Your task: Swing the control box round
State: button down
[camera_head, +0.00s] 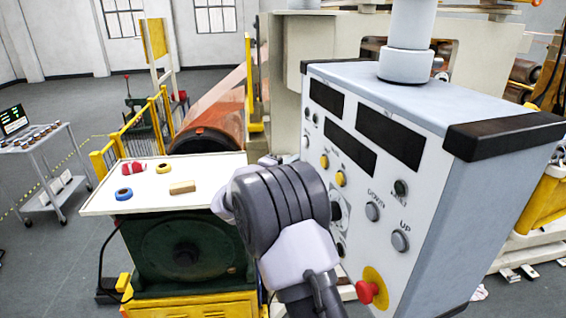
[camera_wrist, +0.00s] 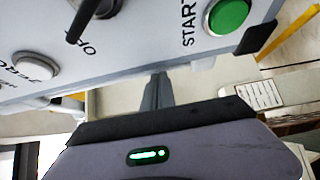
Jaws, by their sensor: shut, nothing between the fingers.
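The control box (camera_head: 413,165) is a large light-grey case with black edge trim, hanging from a pale vertical column (camera_head: 408,45) at the right of the head view. Its front, with dark displays, buttons and a red knob on a yellow disc (camera_head: 372,287), faces left. In the wrist view the box's panel (camera_wrist: 130,45) fills the top, with a green START button (camera_wrist: 229,15) and a black switch. My gripper (camera_wrist: 157,82) is shut and empty, its dark fingers reaching to the panel's edge; I cannot tell whether they touch it. In the head view my wrist mostly hides the fingers.
A white-topped bench (camera_head: 150,199) with tape rolls and a small block stands left of my arm. Behind it are yellow railings (camera_head: 135,132) and a copper-coloured roll (camera_head: 205,140). A trolley (camera_head: 45,165) stands far left. Open floor lies between trolley and bench.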

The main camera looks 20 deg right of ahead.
jog(key=shift+w, duration=0.1)
jog(key=w+d+m+g+h+b, duration=0.1)
jog(key=d+m+g+b, duration=0.2)
jog(key=d, duration=0.8)
jog(key=shift+g+h+b, duration=0.35)
jog(key=shift+g+h, duration=0.05)
jog(key=shift+g, duration=0.5)
